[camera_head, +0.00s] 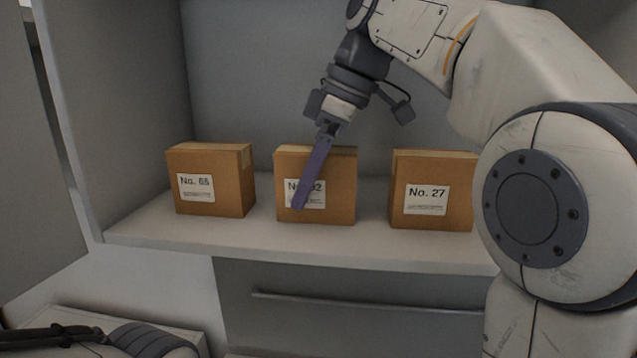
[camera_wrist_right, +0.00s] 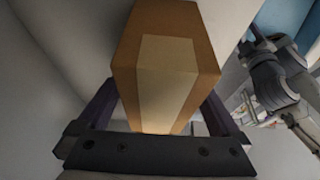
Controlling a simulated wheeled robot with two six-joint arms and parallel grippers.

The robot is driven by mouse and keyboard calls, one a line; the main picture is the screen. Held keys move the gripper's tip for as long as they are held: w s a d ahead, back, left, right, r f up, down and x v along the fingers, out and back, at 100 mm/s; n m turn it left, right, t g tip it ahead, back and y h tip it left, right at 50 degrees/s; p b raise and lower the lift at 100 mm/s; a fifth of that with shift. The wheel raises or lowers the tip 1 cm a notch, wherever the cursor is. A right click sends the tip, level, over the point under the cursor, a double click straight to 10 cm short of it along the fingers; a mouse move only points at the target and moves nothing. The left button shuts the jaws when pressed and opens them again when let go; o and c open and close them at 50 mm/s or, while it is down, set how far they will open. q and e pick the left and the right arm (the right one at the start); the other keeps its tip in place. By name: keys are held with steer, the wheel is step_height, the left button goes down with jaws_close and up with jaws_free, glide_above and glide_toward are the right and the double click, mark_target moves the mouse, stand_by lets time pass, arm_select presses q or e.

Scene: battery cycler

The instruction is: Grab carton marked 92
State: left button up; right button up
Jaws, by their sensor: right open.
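The carton marked 92 (camera_head: 335,205) is a brown box standing upright in the middle of the shelf, its white label facing me. My right gripper (camera_head: 301,200) comes down from above in front of it, and a purple finger covers part of the label. In the right wrist view the carton (camera_wrist_right: 203,55), with a pale tape strip, lies between the two spread fingers of the right gripper (camera_wrist_right: 165,110). The right gripper is open; I cannot tell whether its fingers touch the carton. My left gripper's jaws do not show.
Carton No. 65 (camera_head: 232,190) stands to the left and carton No. 27 (camera_head: 432,170) to the right, with gaps between. The pale shelf (camera_head: 270,238) has walls at the left and back. A grey drawer front with a handle (camera_head: 370,304) is below.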

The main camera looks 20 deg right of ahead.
steer(key=shift+f, duration=0.3)
stand_by(0.4)
steer(key=c, duration=1.5)
